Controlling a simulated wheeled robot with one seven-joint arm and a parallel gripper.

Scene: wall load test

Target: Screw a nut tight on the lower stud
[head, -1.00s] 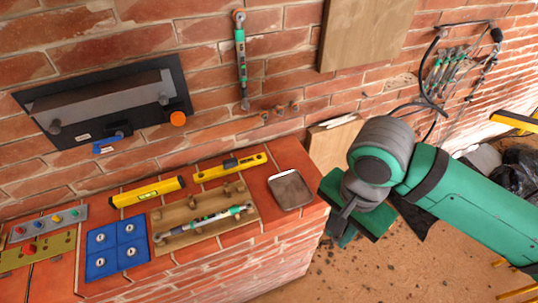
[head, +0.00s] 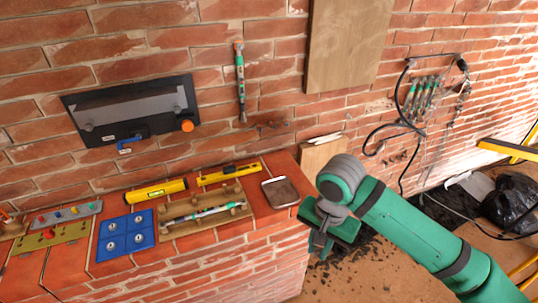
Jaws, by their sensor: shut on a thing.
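My gripper (head: 322,244) hangs off the right end of the brick ledge, fingers pointing down. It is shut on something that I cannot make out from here. A blue tray (head: 125,236) with round, nut-like pieces in its compartments sits on the ledge, well to the left of my gripper. A slim green-and-grey rod (head: 240,80) is fixed upright on the wall. I cannot tell which fitting is the lower stud.
On the ledge (head: 275,215) are yellow levels (head: 156,192), a wooden rack (head: 180,229) with a rod, a dark-topped pad (head: 281,192) and a strip of coloured knobs (head: 66,213). Cables (head: 405,110) hang on the right wall. A black bag (head: 510,200) lies on the floor at right.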

